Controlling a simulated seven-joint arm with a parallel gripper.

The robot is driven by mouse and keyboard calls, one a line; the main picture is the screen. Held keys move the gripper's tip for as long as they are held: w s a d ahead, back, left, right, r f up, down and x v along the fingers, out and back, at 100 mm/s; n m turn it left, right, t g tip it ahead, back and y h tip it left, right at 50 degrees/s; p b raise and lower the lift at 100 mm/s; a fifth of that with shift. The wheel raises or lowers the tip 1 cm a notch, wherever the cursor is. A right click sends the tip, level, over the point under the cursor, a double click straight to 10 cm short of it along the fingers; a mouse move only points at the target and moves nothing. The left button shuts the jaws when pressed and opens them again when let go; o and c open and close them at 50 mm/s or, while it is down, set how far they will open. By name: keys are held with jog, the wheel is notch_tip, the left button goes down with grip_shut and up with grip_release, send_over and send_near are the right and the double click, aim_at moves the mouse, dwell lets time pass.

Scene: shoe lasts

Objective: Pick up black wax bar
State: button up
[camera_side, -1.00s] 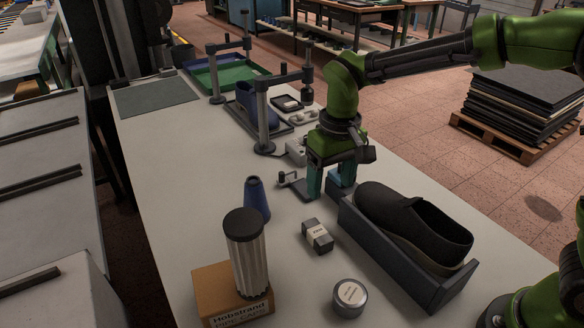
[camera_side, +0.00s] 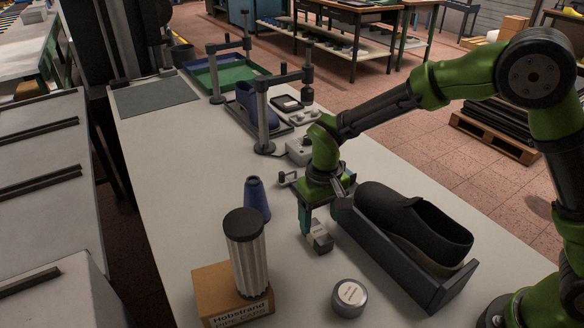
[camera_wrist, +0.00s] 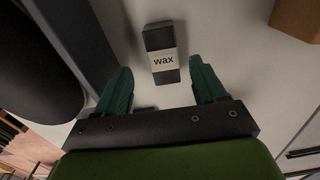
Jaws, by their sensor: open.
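The black wax bar (camera_side: 320,238) lies on the white table, left of the dark grey shoe cradle. In the wrist view the wax bar (camera_wrist: 161,53) shows a pale label reading "wax" and lies just beyond the fingertips, roughly centred between them. My gripper (camera_side: 319,222) is above and close to the bar, its fingers pointing down. In the wrist view my gripper (camera_wrist: 160,75) is open, with two green fingers apart and nothing between them. In the side view the gripper hides part of the bar's far end.
The shoe cradle (camera_side: 400,270) with a black shoe (camera_side: 415,225) stands close on the right. A round tin (camera_side: 349,297), a cardboard box (camera_side: 225,300) with a ribbed cylinder (camera_side: 247,255), and a blue cone (camera_side: 256,199) stand around the bar. Bare table lies between them.

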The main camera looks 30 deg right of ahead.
aim_at(318, 231)
jog(key=f, duration=0.4)
jog(key=shift+a+f, duration=0.25)
jog(key=shift+f, duration=0.15)
